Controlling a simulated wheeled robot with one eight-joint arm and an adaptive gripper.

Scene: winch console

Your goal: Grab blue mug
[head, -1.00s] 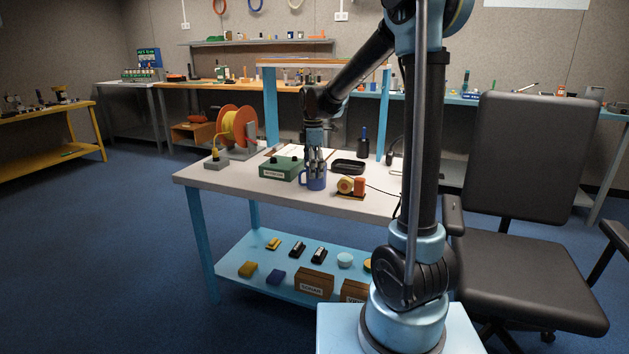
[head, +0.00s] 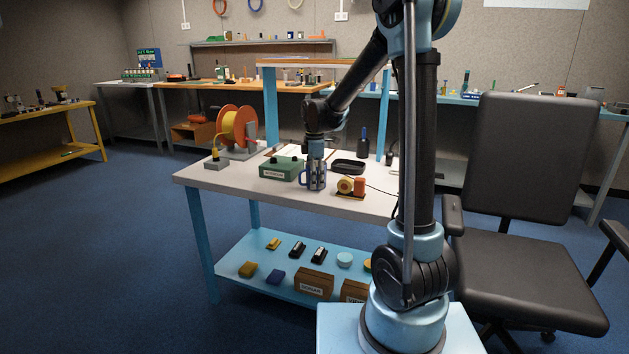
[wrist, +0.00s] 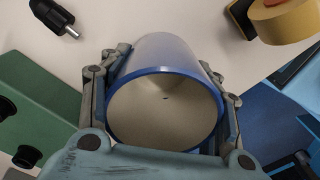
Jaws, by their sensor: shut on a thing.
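The blue mug (head: 303,178) stands upright near the front edge of the grey-white table (head: 240,186), with its handle to the left. My gripper (head: 316,181) points straight down, with its fingers around the mug's body, and covers much of it. In the wrist view the mug (wrist: 164,108) shows its blue rim and pale, empty inside. The finger links of my gripper (wrist: 165,92) lie close against its left and right sides. The gripper is shut on the mug; the fingertips are partly hidden by it.
A green box (head: 281,169) stands close left of the mug. An orange and yellow tape-like item (head: 352,186) lies close right, and a black tray (head: 348,166) lies behind. A cable spool (head: 237,127) stands back left. A black chair (head: 525,230) is at right.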

